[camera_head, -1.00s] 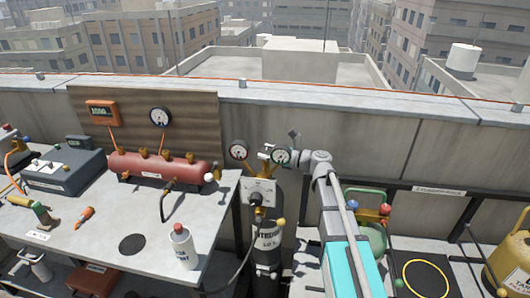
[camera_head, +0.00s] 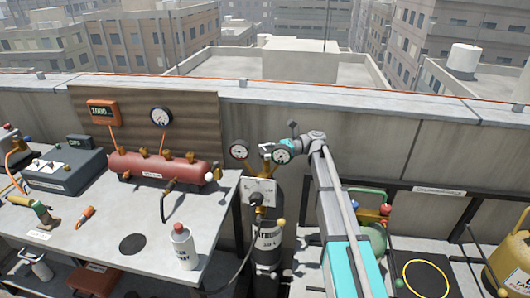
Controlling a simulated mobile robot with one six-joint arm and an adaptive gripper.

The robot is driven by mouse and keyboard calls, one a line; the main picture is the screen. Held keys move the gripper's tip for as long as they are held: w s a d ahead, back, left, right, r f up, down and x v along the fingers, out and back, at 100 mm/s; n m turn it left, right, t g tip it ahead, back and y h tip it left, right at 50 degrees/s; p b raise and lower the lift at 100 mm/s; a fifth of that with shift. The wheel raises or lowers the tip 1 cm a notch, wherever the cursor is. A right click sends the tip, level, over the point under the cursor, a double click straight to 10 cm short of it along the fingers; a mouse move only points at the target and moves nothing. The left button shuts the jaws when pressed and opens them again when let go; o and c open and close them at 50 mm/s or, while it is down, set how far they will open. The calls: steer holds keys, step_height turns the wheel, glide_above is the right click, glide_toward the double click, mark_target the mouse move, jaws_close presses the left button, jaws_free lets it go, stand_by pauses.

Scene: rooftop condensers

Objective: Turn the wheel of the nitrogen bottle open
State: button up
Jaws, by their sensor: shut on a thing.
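The nitrogen bottle (camera_head: 268,245) is a dark cylinder with a pale label, standing upright between the bench and the wall. A regulator with two round gauges, left (camera_head: 239,149) and right (camera_head: 282,152), sits at its top. My arm reaches in from the lower right, and its wrist is just right of the right gauge. My gripper (camera_head: 268,150) is at the bottle's top, partly hidden behind the right gauge. It is shut on the wheel, which is too small and covered to make out clearly.
A bench (camera_head: 110,220) on the left holds a red manifold (camera_head: 158,170), a grey box (camera_head: 65,170) and a white bottle (camera_head: 184,248). A yellow tank (camera_head: 511,250) stands far right.

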steer(key=shift+w+n+g, duration=0.1)
steer(key=shift+n+g, duration=0.3)
steer(key=shift+g, duration=0.2)
steer(key=o, duration=1.1)
